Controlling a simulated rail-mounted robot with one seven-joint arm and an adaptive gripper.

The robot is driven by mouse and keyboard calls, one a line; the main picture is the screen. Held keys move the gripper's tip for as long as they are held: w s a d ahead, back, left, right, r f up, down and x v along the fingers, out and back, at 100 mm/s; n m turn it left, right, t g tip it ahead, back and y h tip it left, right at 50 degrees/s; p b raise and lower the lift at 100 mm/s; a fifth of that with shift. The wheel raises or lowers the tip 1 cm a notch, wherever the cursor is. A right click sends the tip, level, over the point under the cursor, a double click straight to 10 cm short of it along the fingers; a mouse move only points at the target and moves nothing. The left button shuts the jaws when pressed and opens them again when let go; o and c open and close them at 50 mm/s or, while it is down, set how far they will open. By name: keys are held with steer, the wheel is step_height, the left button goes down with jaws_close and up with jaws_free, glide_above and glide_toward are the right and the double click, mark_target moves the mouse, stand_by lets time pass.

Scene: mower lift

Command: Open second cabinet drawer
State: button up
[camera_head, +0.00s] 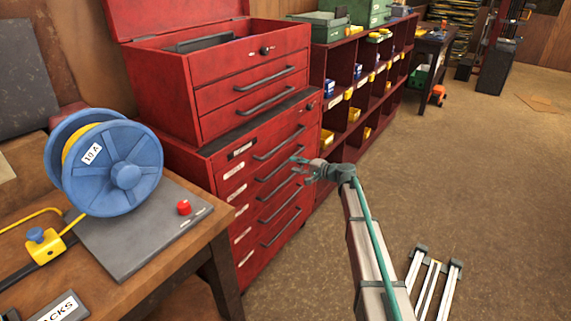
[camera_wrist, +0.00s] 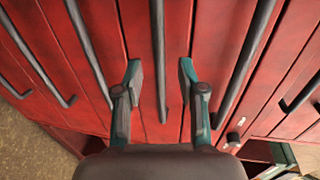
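A red lower cabinet (camera_head: 228,188) with several stacked drawers stands left of centre in the head view. All its drawers look shut. My gripper (camera_head: 297,168) is in front of the cabinet's upper drawers, near the right ends of the handles. In the wrist view, my gripper (camera_wrist: 160,68) is open, with one finger on each side of a long dark handle (camera_wrist: 158,45). This looks like the second drawer's handle, since the handle to its right (camera_wrist: 246,62) lies nearer the lock. The fingers look apart from the handle; whether they reach its depth is unclear.
A red top chest (camera_head: 178,85) with a raised lid sits on the cabinet. A red shelf unit (camera_head: 345,115) with bins stands to the right. A workbench (camera_head: 150,275) with a blue cable reel (camera_head: 125,175) is at left. The floor (camera_head: 480,150) at right is mostly clear.

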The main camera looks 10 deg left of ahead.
mark_target(287, 163)
steer(key=shift+x, duration=2.8)
jaws_close()
